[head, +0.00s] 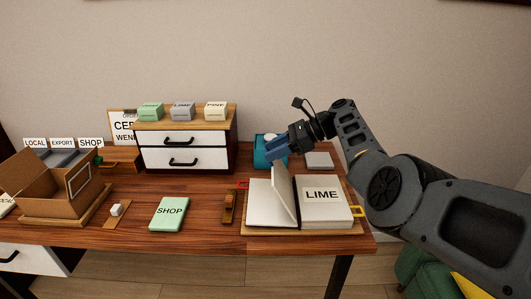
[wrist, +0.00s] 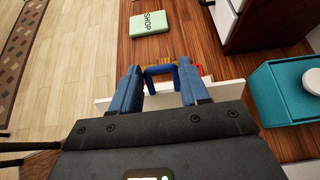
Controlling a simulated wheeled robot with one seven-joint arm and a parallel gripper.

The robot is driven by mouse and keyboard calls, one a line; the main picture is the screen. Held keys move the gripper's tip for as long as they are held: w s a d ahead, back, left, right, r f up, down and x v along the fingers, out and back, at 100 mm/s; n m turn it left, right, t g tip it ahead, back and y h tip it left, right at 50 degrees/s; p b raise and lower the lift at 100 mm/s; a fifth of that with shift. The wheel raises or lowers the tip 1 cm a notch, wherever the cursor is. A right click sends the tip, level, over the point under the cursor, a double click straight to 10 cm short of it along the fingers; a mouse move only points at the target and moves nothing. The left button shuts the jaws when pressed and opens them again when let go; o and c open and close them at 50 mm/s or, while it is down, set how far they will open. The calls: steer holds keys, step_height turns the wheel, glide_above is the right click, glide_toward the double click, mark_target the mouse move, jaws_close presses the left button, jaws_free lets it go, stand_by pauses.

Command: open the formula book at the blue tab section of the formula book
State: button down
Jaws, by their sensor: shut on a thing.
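The formula book (head: 325,212) lies open on a wooden board on the table, its right side reading LIME. A stiff divider leaf (head: 285,190) stands tilted up near the middle; its white edge also shows in the wrist view (wrist: 228,88). My gripper (head: 277,150) is above the top of this leaf. In the wrist view the blue looped tab (wrist: 161,69) sits between the two fingers, and my gripper is shut on it. The blue tab is hidden in the head view.
A teal box (wrist: 290,95) stands close behind the book. A green SHOP block (head: 169,214) and a brown wooden piece (head: 229,207) lie to its left. A drawer cabinet (head: 186,158) stands at the back, an open cardboard box (head: 50,190) at far left.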

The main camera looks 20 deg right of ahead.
steer(key=shift+s+d+y, duration=0.45)
steer(key=shift+d+y, duration=0.05)
steer(key=shift+d, duration=0.05)
steer(key=c, duration=1)
jaws_free()
steer(key=o, duration=0.3)
steer(key=shift+r, duration=0.1)
steer(key=shift+d, duration=0.1)
steer(key=shift+r, duration=0.1)
steer(key=v, duration=0.7)
steer(key=shift+d, duration=0.3)
steer(key=shift+r, duration=0.1)
